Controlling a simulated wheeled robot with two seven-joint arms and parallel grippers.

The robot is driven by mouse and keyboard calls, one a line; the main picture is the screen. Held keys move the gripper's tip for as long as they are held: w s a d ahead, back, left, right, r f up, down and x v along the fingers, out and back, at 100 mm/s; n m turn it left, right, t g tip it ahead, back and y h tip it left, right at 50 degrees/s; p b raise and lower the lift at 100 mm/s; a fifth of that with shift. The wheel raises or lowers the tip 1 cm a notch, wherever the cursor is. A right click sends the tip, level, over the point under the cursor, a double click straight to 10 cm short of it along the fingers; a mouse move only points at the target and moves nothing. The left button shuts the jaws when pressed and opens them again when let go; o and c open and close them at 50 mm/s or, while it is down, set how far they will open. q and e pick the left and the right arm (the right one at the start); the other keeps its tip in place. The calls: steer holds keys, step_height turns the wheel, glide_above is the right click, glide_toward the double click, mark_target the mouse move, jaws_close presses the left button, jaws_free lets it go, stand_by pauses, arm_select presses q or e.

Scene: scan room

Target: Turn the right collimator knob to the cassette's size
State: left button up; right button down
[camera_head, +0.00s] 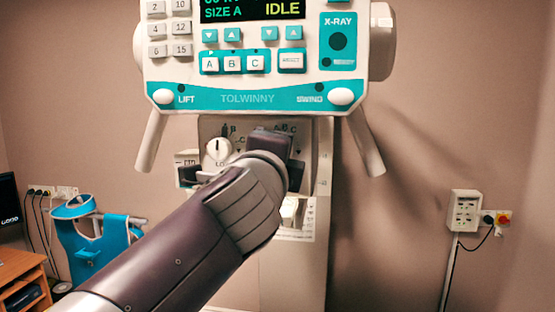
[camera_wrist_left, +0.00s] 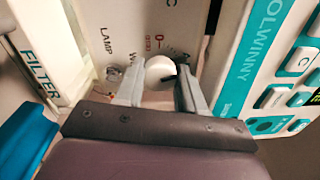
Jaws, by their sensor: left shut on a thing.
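The right collimator knob (camera_wrist_left: 158,70) is a round white knob in the left wrist view. My left gripper (camera_wrist_left: 160,88) has one finger on each side of it and is shut on it. A dark mark shows on the knob's right side. In the head view my left gripper (camera_head: 272,150) covers this knob and much of the collimator panel. The left collimator knob (camera_head: 218,150) shows beside it, white with a dark mark near its top. No cassette can be made out. My right gripper is not in view.
The teal and white console (camera_head: 235,98) overhangs the collimator, with a handle (camera_head: 150,142) on the left and another (camera_head: 367,142) on the right. A wall socket box (camera_head: 466,211) is at right. A blue apron (camera_head: 95,240) hangs at left by a wooden desk (camera_head: 20,270).

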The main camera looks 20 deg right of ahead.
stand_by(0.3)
arm_select(q)
steer(key=o, duration=1)
steer(key=shift+o, duration=0.2)
steer(key=shift+s+a+f+b, duration=0.15)
steer(key=shift+s+b, duration=0.1)
steer(key=shift+b, duration=0.1)
steer(key=b+v, duration=0.5)
steer(key=v, duration=0.7)
steer(key=shift+n, duration=0.3)
